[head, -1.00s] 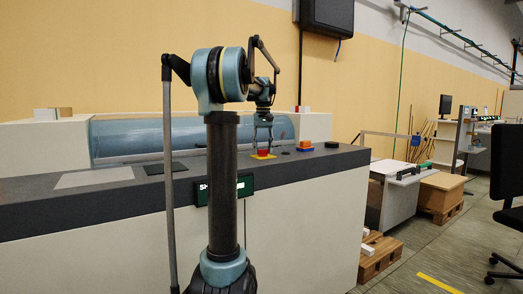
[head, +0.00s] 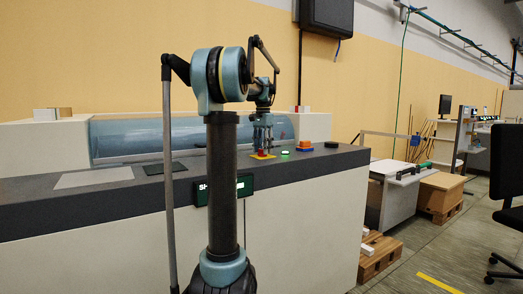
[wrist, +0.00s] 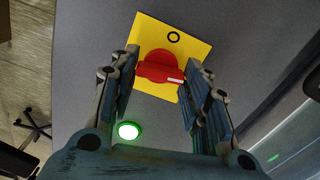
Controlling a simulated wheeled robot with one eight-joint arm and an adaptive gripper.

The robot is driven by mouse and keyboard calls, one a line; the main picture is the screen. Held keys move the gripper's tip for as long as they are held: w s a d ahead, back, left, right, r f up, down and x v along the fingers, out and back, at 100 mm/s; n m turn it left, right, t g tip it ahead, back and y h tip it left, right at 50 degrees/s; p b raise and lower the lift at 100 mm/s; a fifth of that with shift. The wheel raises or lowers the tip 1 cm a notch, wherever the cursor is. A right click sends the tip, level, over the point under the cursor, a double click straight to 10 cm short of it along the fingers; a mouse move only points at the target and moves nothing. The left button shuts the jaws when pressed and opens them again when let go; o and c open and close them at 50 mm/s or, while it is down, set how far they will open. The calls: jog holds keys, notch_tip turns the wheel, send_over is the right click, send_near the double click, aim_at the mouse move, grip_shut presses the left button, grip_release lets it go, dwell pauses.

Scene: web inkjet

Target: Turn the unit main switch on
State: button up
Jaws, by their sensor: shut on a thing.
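The main switch is a red rotary knob (wrist: 158,67) on a yellow plate (wrist: 186,38) with a black ring mark; a white line on the knob points toward the right in the wrist view. In the head view the red knob (head: 261,153) shows small on the dark counter, partly behind the fingers. My gripper (wrist: 160,78) is shut on the knob, one finger on each side; it also shows in the head view (head: 262,146), pointing down. A round indicator (wrist: 128,131) beside the plate glows green, as it does in the head view (head: 285,152).
An orange and blue object (head: 304,146) stands right of the switch on the counter. A dark pad (head: 165,168) and a grey sheet (head: 95,177) lie to the left. A green-lit display (head: 243,186) is on the front face.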

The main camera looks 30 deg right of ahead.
jog(key=shift+a+m, duration=0.15)
jog(key=shift+m, duration=0.85)
jog(key=shift+w, duration=0.1)
jog(key=o, duration=1.1)
jog(key=shift+c, duration=0.2)
notch_tip(320, 180, up, 12)
jog(key=shift+f, duration=0.1)
